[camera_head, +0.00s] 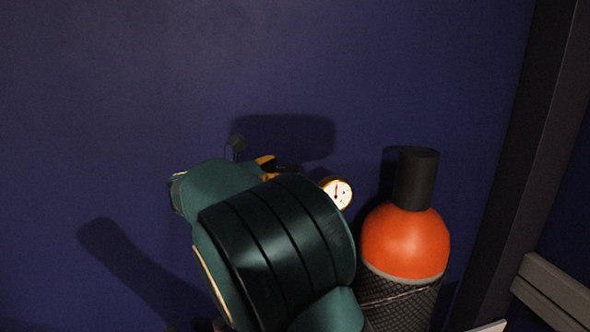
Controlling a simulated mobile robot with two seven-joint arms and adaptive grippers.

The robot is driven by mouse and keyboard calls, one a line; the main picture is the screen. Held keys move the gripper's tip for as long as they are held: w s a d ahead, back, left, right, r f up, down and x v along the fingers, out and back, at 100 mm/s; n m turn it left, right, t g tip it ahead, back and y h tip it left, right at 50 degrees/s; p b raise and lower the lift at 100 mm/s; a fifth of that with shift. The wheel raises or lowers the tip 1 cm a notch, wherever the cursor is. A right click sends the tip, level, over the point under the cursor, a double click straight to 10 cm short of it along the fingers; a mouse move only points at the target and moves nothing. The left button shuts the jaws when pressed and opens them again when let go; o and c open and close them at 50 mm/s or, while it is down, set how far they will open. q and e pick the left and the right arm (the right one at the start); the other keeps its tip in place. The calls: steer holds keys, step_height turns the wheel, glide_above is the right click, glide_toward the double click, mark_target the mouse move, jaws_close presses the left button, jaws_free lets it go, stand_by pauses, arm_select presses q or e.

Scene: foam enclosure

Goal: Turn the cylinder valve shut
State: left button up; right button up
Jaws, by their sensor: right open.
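My right arm, teal with dark ribbed bands, fills the lower middle of the head view and hides most of what is behind it. My right gripper (258,154) is at its far end, mostly hidden by my own wrist; only small dark finger parts show. It is open. Brass-coloured parts (266,161) show close beside it, and I cannot tell whether it touches them. A round white-faced gauge (337,193) with a brass rim shows just right of my arm. The valve's handle cannot be made out. My left gripper is not in view.
An orange-topped cylinder (405,243) with a black cap (416,178) and dark mesh around its body stands right of my arm. A dark upright post (525,170) is farther right. A plain dark blue wall (120,110) is behind; the space at left looks clear.

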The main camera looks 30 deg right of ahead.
steer(key=shift+w+d, duration=0.1)
steer(key=shift+d, duration=1.2)
steer(key=shift+f, duration=0.1)
steer(key=c, duration=1.4)
